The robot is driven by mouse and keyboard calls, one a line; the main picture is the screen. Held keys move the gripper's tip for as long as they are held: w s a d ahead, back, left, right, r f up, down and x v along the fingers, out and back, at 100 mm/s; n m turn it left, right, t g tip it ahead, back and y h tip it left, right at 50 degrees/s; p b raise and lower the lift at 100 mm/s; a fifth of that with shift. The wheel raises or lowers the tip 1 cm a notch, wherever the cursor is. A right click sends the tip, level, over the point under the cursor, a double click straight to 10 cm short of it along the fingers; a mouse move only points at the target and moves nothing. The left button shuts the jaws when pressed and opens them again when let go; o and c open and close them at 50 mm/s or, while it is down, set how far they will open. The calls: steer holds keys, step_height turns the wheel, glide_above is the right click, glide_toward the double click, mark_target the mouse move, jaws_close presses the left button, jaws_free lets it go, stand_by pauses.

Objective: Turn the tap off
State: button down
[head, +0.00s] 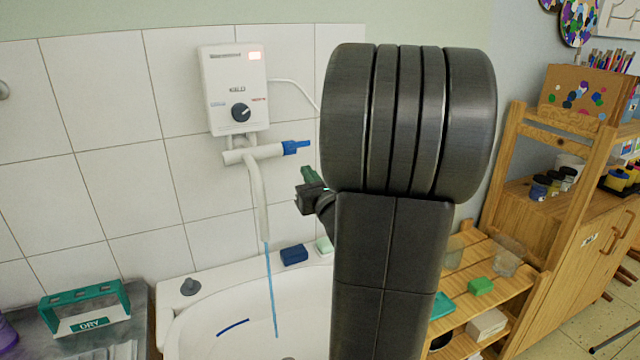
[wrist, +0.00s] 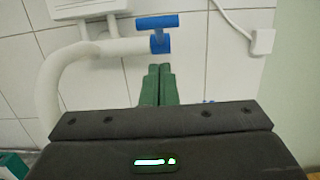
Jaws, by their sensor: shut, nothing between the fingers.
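The tap is a white pipe (head: 252,155) under a white wall-mounted water heater, with a spout bending down. A thin blue stream of water (head: 271,290) runs from the spout into the white basin. The blue tap handle (head: 296,147) is at the pipe's right end. In the wrist view the blue handle (wrist: 157,32) lies crosswise at the pipe end, just beyond my fingertips. My gripper (head: 308,174) is below and slightly right of the handle in the head view, apart from it. Its green fingers (wrist: 159,70) are shut and empty. My arm hides part of the wall and basin.
The white heater (head: 233,85) has a dark dial. A blue block (head: 294,254) and a pale green block (head: 324,244) lie on the basin (head: 205,317) rim. The wall beside the handle is clear.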

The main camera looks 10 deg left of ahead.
mark_target(293, 146)
steer(key=w+r, duration=0.1)
steer(key=w+a+r+p, duration=0.1)
steer(key=r, duration=0.1)
steer(key=shift+a+r+p, duration=0.1)
steer(key=shift+a+p, duration=0.05)
steer(key=shift+p, duration=0.15)
